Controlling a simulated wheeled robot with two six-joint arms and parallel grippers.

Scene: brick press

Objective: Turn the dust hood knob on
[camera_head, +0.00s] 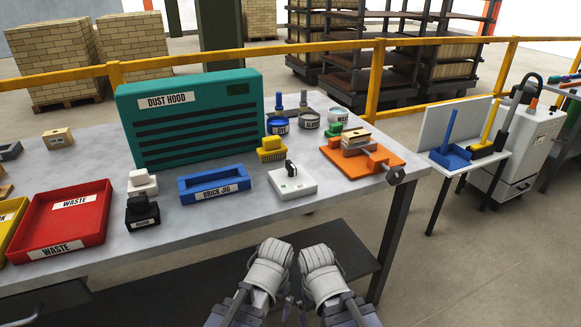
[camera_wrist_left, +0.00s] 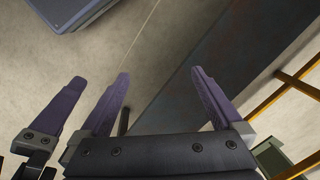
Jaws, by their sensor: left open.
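A small white box (camera_head: 298,188) stands near the front edge of the grey table, in the head view. A dark knob (camera_head: 290,169) sits on its top; I cannot tell its setting. The teal dust hood (camera_head: 190,120), labelled DUST HOOD, stands upright behind it to the left. My left gripper (camera_wrist_left: 160,73) is open and empty in the left wrist view, its two purple fingers apart over the floor. In the head view both grippers are low at the bottom middle, in front of the table and well short of the knob. My right gripper's fingers are mostly hidden there.
A blue brick jig (camera_head: 213,190) stands left of the white box. A red waste tray (camera_head: 62,220) is at left. The table front before the box is clear.

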